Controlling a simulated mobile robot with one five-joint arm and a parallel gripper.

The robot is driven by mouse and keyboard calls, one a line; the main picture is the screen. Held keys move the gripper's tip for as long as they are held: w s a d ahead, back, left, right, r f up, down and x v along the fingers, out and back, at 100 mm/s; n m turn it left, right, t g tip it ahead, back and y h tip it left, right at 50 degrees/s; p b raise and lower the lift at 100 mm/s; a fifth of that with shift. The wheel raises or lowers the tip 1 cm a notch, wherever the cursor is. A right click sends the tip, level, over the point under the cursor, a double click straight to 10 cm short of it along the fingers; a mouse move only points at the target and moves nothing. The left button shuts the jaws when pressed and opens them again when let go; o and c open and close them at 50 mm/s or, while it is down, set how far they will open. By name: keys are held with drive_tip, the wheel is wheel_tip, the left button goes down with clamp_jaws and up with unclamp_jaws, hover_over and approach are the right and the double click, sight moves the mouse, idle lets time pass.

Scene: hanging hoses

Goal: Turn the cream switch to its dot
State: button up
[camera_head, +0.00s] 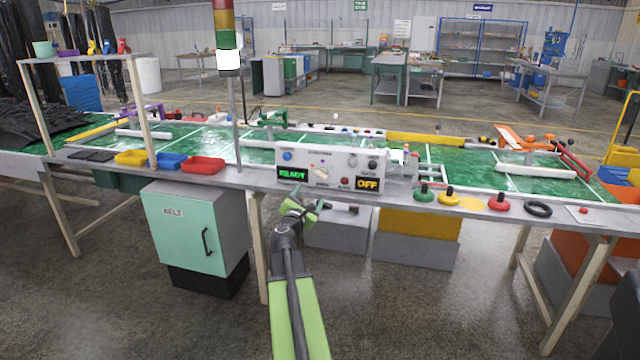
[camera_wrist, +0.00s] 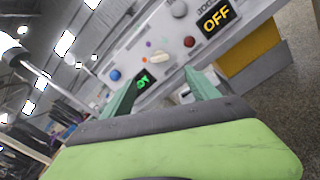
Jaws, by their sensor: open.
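The control panel (camera_head: 332,158) is a pale box on the front edge of the long green-topped table. The cream switch (camera_wrist: 160,57) is an elongated knob on the panel face in the wrist view, beside small coloured marks, one of them purple (camera_wrist: 149,44). The switch is tiny in the head view (camera_head: 322,172), and I cannot tell there which way it points. My gripper (camera_head: 308,208) is open and empty, below and in front of the panel. In the wrist view its two green fingers (camera_wrist: 160,82) are spread, with the switch beyond and slightly above their tips, apart from them.
The panel also has a blue button (camera_head: 287,155), a green lit display (camera_head: 292,174), a red button (camera_head: 344,181) and an OFF display (camera_head: 368,184). Coloured knobs stand right.

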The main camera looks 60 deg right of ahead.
sight(322, 175)
drive_tip(key=x, duration=1.6)
drive_tip(key=shift+d+f, duration=0.1)
drive_tip(key=shift+d, duration=0.25)
